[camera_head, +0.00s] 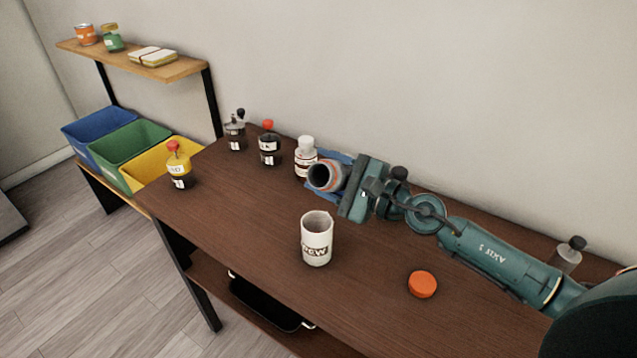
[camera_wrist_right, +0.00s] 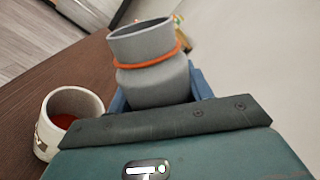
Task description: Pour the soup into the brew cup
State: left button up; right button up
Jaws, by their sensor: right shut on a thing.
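My right gripper (camera_head: 334,175) is shut on a grey soup flask (camera_head: 321,177) with an orange ring. In the head view the flask is tipped on its side, its open mouth facing left and toward the camera. It also shows between the blue fingers in the right wrist view (camera_wrist_right: 152,75). The white brew cup (camera_head: 317,243) stands upright on the table, in front of and below the flask, apart from it. In the right wrist view red soup (camera_wrist_right: 64,121) shows inside the cup (camera_wrist_right: 45,133). The flask's inside is mostly hidden. My left gripper is not in view.
An orange lid (camera_head: 422,284) lies on the brown table (camera_head: 250,215), right of the cup. The table left of the cup is clear.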

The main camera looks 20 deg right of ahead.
jog(key=shift+w+d, duration=0.2)
jog(key=shift+r+n, duration=0.2)
jog(key=shift+n, duration=0.1)
jog(key=shift+r+n, duration=0.35)
jog(key=shift+n, duration=0.25)
jog(key=r+n, duration=0.1)
jog(key=n, duration=0.1)
jog(key=r+n+p, duration=0.1)
jog(key=n, duration=0.1)
jog(key=r+n+p, duration=0.1)
jog(key=n, duration=0.1)
jog(key=shift+s+a+r+n, duration=0.15)
jog(key=shift+a+r+n, duration=0.05)
jog(key=shift+r+n, duration=0.2)
jog(key=shift+s+a+r+n, duration=0.15)
jog(key=shift+r+n, duration=0.1)
jog(key=shift+n, duration=0.35)
jog(key=shift+a+r+n, duration=0.1)
jog(key=shift+r+n, duration=0.1)
jog(key=shift+n, duration=0.4)
jog(key=shift+s+r+n+p, duration=0.1)
jog(key=shift+r+n+p, duration=0.05)
jog(key=shift+n+p, duration=0.2)
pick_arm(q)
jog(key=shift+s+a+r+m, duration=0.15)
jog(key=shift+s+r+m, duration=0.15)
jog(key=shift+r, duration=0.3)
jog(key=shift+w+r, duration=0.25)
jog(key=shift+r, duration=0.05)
